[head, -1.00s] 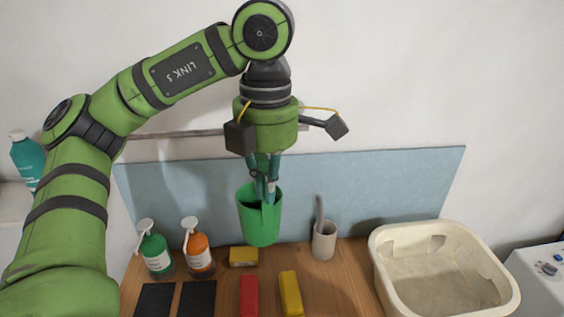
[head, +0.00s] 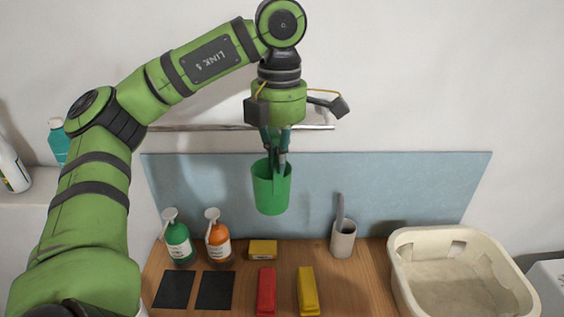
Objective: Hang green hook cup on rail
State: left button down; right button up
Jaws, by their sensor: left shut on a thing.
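The green cup (head: 271,190) hangs upright from my left gripper (head: 275,155), which is shut on it at the top. The cup is in the air, in front of the blue backboard and above the wooden counter. The cup's hook is not clearly visible among the gripper's fingers. The metal rail (head: 318,127) runs along the white wall above the backboard. My left gripper's body hides part of the rail, and the cup is below rail height in the picture. I cannot tell the depth gap between cup and rail. My right gripper is not in view.
A yellow sponge (head: 263,249), red block (head: 266,290), yellow block (head: 307,290) and two dark pads lie there. A cream basin (head: 400,277) stands right.

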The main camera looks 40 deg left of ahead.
pick_arm(q)
jog(key=w+a+f+b, duration=0.2)
jog(key=w+a+f, duration=0.1)
jog(key=w+a, duration=0.2)
jog(key=shift+a, duration=1.05)
jog(key=shift+r, duration=0.1)
jog(key=c, duration=1.3)
grip_release()
jog(key=shift+c, duration=0.2)
notch_tip(320, 180, up, 12)
jog(key=shift+w, duration=0.1)
